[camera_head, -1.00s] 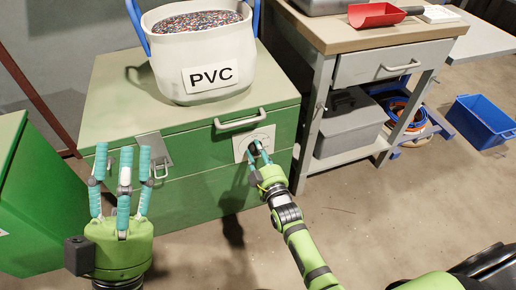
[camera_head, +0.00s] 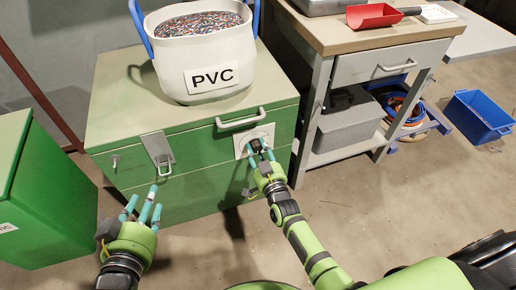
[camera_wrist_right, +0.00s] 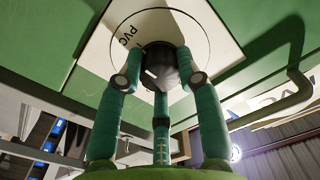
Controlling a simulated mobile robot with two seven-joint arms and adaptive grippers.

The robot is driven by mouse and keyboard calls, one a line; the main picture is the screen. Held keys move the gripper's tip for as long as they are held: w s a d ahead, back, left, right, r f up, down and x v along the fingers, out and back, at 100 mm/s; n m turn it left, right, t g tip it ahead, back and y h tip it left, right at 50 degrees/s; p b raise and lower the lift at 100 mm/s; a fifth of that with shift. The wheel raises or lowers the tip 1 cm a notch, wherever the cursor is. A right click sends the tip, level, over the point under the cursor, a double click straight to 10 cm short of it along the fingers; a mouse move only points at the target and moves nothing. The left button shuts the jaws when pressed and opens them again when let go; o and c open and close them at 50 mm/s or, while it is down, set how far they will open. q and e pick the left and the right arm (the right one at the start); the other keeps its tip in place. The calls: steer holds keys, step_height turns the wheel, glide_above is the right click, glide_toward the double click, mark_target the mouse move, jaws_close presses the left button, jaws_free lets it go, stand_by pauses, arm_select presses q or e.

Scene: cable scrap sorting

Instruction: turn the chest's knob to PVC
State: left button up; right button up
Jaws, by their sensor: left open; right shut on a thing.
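The green chest (camera_head: 195,158) stands in the middle of the head view, with a pale dial plate (camera_head: 242,141) on its front at the right. The dark round knob (camera_wrist_right: 161,66) sits at the dial's centre in the right wrist view, with printed "PVC" lettering on the plate beside it. My right gripper (camera_head: 259,148) is shut on the knob, its teal fingers around it, also seen in the wrist view (camera_wrist_right: 160,85). A white mark shows on the knob. My left gripper (camera_head: 143,207) is open and empty, in front of the chest below its latch (camera_head: 158,150).
A white tub labelled PVC (camera_head: 205,60), full of granules, stands on the chest lid. A workbench (camera_head: 370,38) with a red scoop (camera_head: 372,16) is to the right. A green cabinet (camera_head: 45,200) is at the left. A blue crate (camera_head: 478,115) is on the floor.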

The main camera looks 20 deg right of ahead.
steer(key=shift+f, duration=0.15)
stand_by(0.3)
steer(key=o, duration=1.2)
steer(key=shift+c, duration=0.2)
steer(key=s, duration=1.2)
steer(key=shift+d, duration=0.2)
